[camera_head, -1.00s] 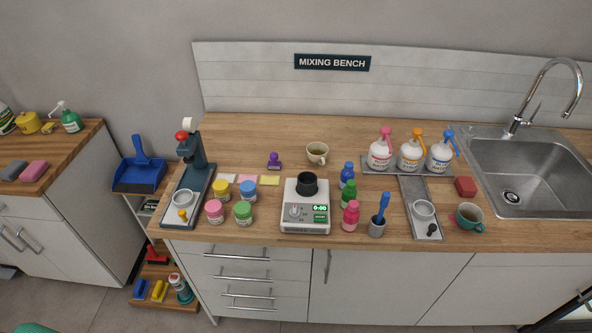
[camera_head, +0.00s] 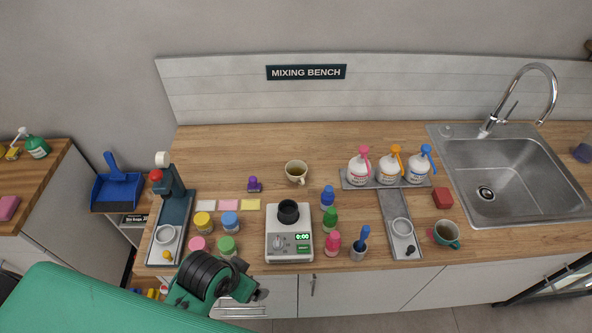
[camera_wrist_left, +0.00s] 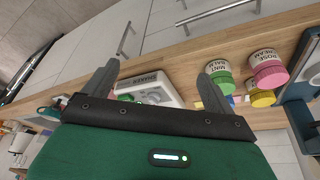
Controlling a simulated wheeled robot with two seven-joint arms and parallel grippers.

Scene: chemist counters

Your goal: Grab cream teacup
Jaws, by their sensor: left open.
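The cream teacup (camera_head: 296,172) stands upright on the wooden counter, behind the scale, with its handle toward the front right. My left gripper (camera_head: 262,293) is in front of the counter's front edge, well apart from the cup. In the left wrist view my left gripper (camera_wrist_left: 158,80) has its two fingers spread wide with nothing held between them. The cream cup cannot be made out in that view. My right gripper is not in view.
A purple stamp (camera_head: 254,184) is left of the teacup. A teal cup (camera_head: 446,234) stands far right.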

